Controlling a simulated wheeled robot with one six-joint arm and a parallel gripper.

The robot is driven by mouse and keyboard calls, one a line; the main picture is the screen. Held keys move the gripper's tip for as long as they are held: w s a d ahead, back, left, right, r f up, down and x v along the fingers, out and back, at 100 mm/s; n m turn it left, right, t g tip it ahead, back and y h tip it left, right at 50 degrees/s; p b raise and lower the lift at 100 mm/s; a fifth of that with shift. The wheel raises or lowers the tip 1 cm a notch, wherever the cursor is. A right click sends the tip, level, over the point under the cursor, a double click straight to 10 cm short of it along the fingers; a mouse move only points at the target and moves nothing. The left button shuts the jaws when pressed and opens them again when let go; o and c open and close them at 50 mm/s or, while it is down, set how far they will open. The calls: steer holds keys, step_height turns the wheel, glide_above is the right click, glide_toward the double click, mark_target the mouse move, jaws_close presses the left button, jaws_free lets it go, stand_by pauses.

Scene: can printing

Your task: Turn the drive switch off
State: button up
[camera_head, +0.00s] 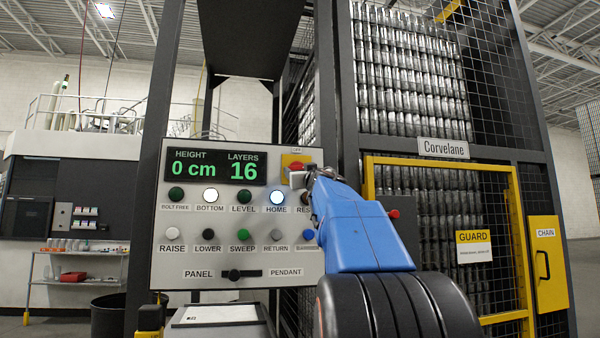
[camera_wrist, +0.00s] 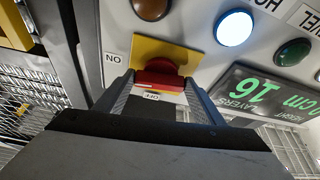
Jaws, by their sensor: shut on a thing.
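The drive switch is a red knob (camera_wrist: 160,74) on a yellow plate (camera_wrist: 168,50) in the wrist view. In that view an "ON" label is beside the plate at the left, and an "OFF" label is at the edge nearer my gripper. My gripper (camera_wrist: 160,82) is shut on the red knob, with one finger on each side. In the head view the red knob (camera_head: 295,166) shows at the panel's upper right, with my gripper (camera_head: 300,178) against it. The fingers hide part of the knob, and I cannot tell which label it points to.
The grey control panel (camera_head: 164,240) carries several buttons and a display (camera_head: 216,167) reading 0 cm and 16 layers. The lit Home button (camera_head: 277,197) is close to my gripper. A dark post (camera_head: 325,100) and a yellow-framed guard door (camera_head: 370,178) stand to the right.

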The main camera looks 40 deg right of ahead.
steer(key=n+y, duration=0.2)
steer(key=n, duration=0.4)
steer(key=n+g+y, duration=0.1)
steer(key=n+y, duration=0.2)
steer(key=n, duration=0.4)
steer(key=d+r+n+g+y, duration=0.1)
steer(key=n+y, duration=0.1)
steer(key=n, duration=0.5)
steer(key=shift+s+y, duration=0.25)
steer(key=shift+y, duration=0.15)
steer(key=o, duration=1.1)
steer(key=shift+c, duration=0.2)
steer(key=shift+s+r, duration=0.1)
steer(key=s+a, duration=0.2)
steer(key=s, duration=1.5)
steer(key=shift+a, duration=0.4)
